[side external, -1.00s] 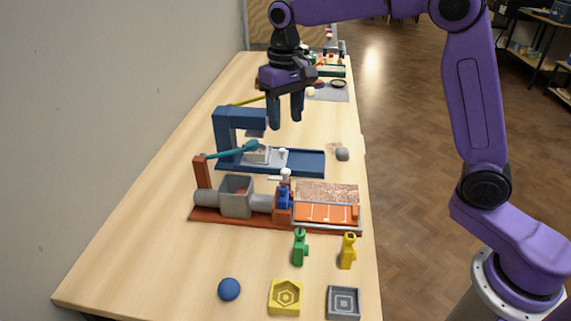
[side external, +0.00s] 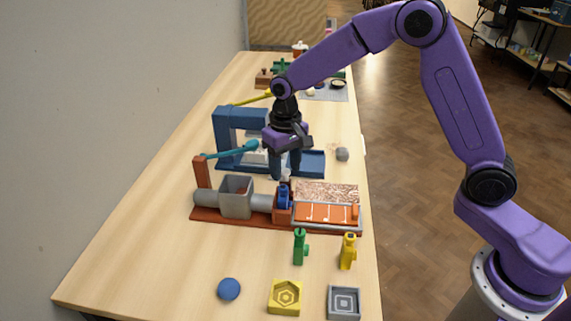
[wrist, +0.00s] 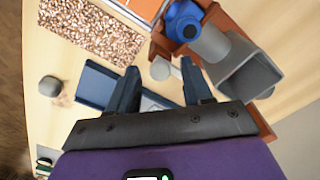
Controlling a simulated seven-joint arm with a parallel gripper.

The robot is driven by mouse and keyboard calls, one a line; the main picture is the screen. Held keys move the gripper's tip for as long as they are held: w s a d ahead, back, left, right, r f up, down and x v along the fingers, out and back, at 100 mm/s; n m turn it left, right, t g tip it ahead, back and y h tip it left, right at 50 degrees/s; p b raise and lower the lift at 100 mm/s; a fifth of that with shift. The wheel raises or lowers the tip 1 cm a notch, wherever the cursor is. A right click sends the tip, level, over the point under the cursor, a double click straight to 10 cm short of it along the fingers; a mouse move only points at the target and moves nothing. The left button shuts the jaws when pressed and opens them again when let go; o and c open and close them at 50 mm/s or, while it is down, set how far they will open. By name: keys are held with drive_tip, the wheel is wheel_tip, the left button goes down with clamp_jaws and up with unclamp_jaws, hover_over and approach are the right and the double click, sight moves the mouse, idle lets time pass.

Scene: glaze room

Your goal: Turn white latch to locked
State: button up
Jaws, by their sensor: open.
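The white latch shows in the wrist view as a round knob (wrist: 160,69) with a short pale bar beside it, next to the orange-red block that holds a blue cylinder (wrist: 183,22). In the side external view my fingers mostly hide it, with only a little white showing beside them. My gripper (side external: 285,176) is open and points down just above the latch. In the wrist view its two dark blue fingers (wrist: 160,75) lie on either side of the latch. I cannot tell whether they touch it, or read any lock marking.
A grey hopper (side external: 236,197) stands left of the latch on the orange-red base. The blue press frame (side external: 228,133) with its teal lever (side external: 230,151) is close behind my gripper. Green (side external: 300,248) and yellow (side external: 348,252) pieces stand in front. The table's left front is mostly clear.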

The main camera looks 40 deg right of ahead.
clamp_jaws()
drive_tip(key=shift+n, duration=0.3)
drive_tip(key=n, duration=0.3)
drive_tip(key=shift+n, duration=0.3)
drive_tip(key=n, duration=0.4)
drive_tip(key=shift+n, duration=0.3)
drive_tip(key=n, duration=0.4)
drive_tip(key=shift+n, duration=0.3)
drive_tip(key=shift+r+n, duration=0.1)
drive_tip(key=shift+n, duration=2.1)
